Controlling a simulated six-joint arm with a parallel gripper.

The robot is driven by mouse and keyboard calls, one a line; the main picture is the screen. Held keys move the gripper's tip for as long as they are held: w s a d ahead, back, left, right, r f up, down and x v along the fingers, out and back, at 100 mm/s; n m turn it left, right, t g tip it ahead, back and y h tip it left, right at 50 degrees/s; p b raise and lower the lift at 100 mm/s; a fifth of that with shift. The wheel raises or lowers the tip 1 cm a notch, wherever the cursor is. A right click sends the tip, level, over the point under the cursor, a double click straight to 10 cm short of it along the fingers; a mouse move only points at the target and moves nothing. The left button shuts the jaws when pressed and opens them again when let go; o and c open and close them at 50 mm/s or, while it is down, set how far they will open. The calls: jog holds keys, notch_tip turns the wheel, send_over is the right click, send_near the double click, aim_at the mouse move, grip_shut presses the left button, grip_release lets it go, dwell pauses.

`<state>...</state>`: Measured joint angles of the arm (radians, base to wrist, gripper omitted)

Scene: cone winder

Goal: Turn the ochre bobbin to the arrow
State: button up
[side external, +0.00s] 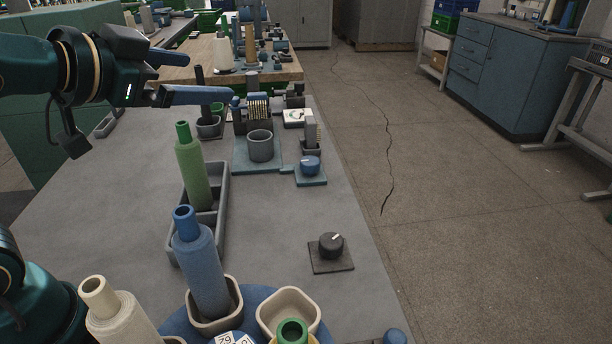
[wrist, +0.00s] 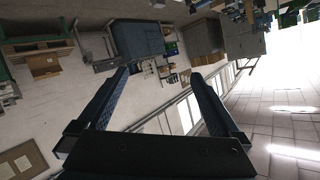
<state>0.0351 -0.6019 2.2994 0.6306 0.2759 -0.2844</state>
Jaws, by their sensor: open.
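My gripper (side external: 209,77) is open and empty, high at the upper left of the side external view, with its fingers pointing right. In the wrist view my gripper (wrist: 160,75) has its two blue fingers wide apart, with only the floor and distant furniture beyond. At the bottom edge of the side external view, a bobbin with a green tube top (side external: 292,332) shows a sliver of ochre-yellow; most of it is cut off, so I cannot tell which way it faces. It is far from my gripper. I cannot make out an arrow.
A blue turntable (side external: 262,295) carries a blue bobbin (side external: 198,265) in a cream cup, an empty cream cup (side external: 288,312) and number tags. A cream bobbin (side external: 118,315) stands left. A green bobbin (side external: 193,165) stands in a grey tray (side external: 222,205). A black knob (side external: 331,246) sits right.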

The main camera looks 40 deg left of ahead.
jog(key=shift+c, duration=0.3)
jog(key=shift+c, duration=1.2)
jog(key=m+g+h, duration=0.6)
jog(key=m+g, duration=0.2)
jog(key=g, duration=0.3)
send_over(331, 240)
jog(key=s+a, duration=0.1)
jog(key=a, duration=0.1)
notch_tip(331, 240, down, 20)
jog(key=shift+s+f, duration=0.1)
jog(key=shift+s, duration=0.05)
jog(key=shift+d+f, duration=0.2)
jog(key=shift+f, duration=0.5)
jog(key=shift+x, duration=2)
jog(key=shift+a, duration=0.1)
